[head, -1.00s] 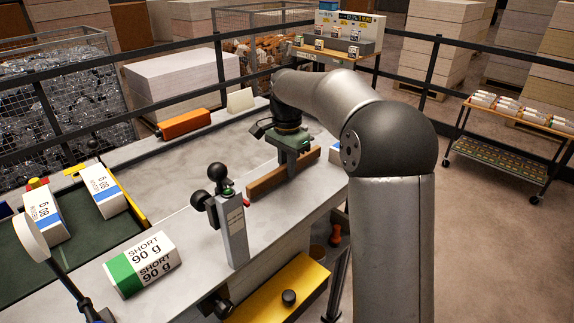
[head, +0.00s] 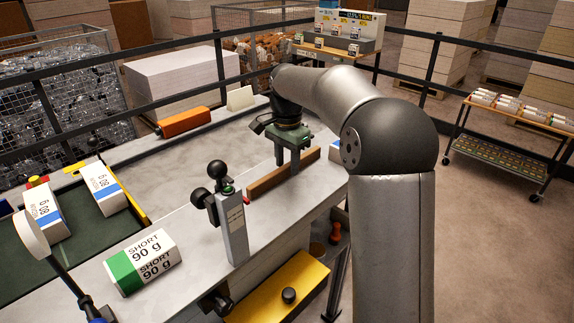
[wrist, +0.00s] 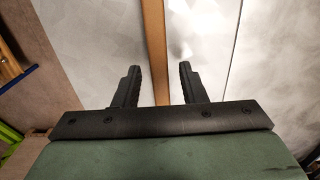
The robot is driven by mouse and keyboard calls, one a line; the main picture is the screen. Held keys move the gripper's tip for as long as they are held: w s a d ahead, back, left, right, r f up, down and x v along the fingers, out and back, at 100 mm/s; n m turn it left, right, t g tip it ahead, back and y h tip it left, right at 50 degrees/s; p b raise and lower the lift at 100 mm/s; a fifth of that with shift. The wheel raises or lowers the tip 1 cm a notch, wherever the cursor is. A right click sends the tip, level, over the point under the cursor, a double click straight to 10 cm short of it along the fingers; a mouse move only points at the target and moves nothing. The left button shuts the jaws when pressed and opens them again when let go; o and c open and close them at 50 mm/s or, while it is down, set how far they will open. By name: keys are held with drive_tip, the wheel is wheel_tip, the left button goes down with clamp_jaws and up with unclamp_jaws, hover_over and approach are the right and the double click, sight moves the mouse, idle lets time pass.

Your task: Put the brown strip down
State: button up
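The brown strip (head: 266,184) lies lengthwise on the grey worktop (head: 215,155), along the seam near its right-hand edge. In the wrist view the strip (wrist: 154,45) runs straight up the picture. My gripper (head: 287,168) is over the strip. In the wrist view the fingers of my gripper (wrist: 159,68) are apart, one on each side of the strip, with a visible gap to it on both sides. In the head view the fingers hide part of the strip's middle.
A grey post with black knobs (head: 233,228) stands near the strip's near end. A green-and-white "SHORT 90 g" ream (head: 141,262) lies at the near left. An orange roll (head: 183,122) and a cream block (head: 240,98) sit towards the back. The worktop's middle is clear.

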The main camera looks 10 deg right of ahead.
sight(287, 165)
wheel_tip(287, 165, up, 11)
drive_tip(key=s+f+n, duration=0.3)
drive_tip(key=s+f, duration=0.3)
drive_tip(key=s, duration=0.5)
drive_tip(key=s+f+n, duration=0.4)
drive_tip(key=s+f, duration=0.2)
drive_tip(key=s, duration=0.5)
drive_tip(key=s+f+n, duration=0.4)
drive_tip(key=s+f, duration=0.2)
drive_tip(key=s, duration=0.5)
drive_tip(key=shift+s+f+t, duration=0.25)
drive_tip(key=shift+s+t, duration=0.15)
drive_tip(key=shift+o, duration=0.4)
